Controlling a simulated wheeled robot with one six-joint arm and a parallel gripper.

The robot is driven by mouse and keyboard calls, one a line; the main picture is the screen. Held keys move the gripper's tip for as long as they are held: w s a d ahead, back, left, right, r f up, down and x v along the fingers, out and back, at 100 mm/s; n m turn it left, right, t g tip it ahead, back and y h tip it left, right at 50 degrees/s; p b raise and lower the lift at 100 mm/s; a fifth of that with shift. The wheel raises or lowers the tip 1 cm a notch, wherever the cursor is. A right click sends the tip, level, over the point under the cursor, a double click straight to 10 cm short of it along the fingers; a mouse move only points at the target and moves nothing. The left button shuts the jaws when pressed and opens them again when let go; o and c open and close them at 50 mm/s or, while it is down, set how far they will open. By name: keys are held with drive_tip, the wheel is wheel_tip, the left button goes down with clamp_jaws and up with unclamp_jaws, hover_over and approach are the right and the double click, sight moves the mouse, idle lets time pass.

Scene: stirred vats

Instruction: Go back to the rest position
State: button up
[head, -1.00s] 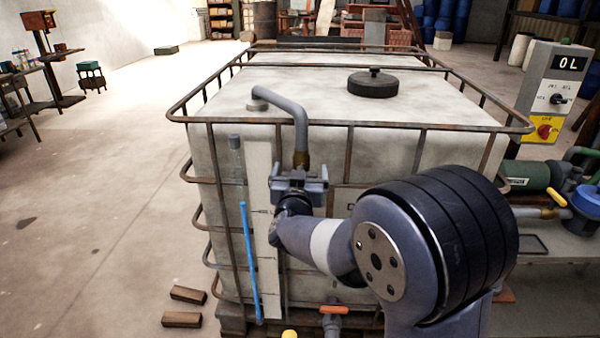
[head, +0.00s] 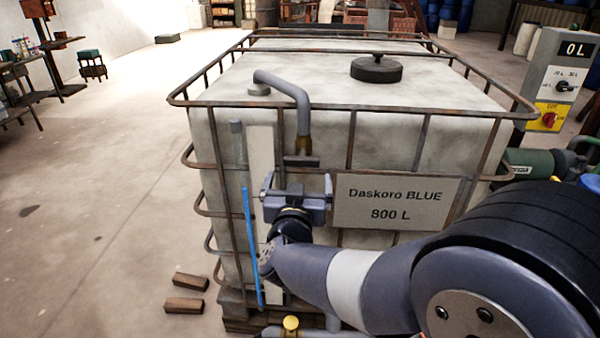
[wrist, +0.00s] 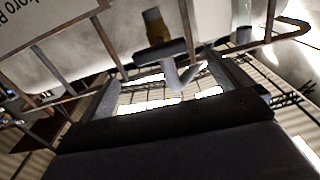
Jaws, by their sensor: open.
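My gripper (head: 297,190) is in front of the near face of a large white caged tank, below a grey bent pipe (head: 303,112) with a brass end fitting (head: 303,146). A dark handle bar (head: 300,160) sits just under that fitting, apart from the jaws. In the wrist view my gripper (wrist: 165,95) has its two fingers spread, with nothing between them that I can see held. The brass fitting (wrist: 153,24) and the bar (wrist: 160,52) show beyond the fingers there.
The tank's sign (head: 398,203) reads "Daskoro BLUE 800 L". A blue level tube (head: 251,245) stands left of my gripper. A control box (head: 562,80) reading "0 L" is at right.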

sight(301, 164)
drive_tip(key=shift+s, duration=0.3)
drive_tip(key=w, duration=0.5)
drive_tip(key=w+p, duration=0.1)
drive_tip(key=w, duration=0.4)
drive_tip(key=shift+w+d, duration=0.2)
drive_tip(key=shift+w, duration=0.2)
drive_tip(key=shift+w+p, duration=0.1)
drive_tip(key=shift+p, duration=0.2)
drive_tip(key=shift+n, duration=0.3)
drive_tip(key=shift+f, duration=0.1)
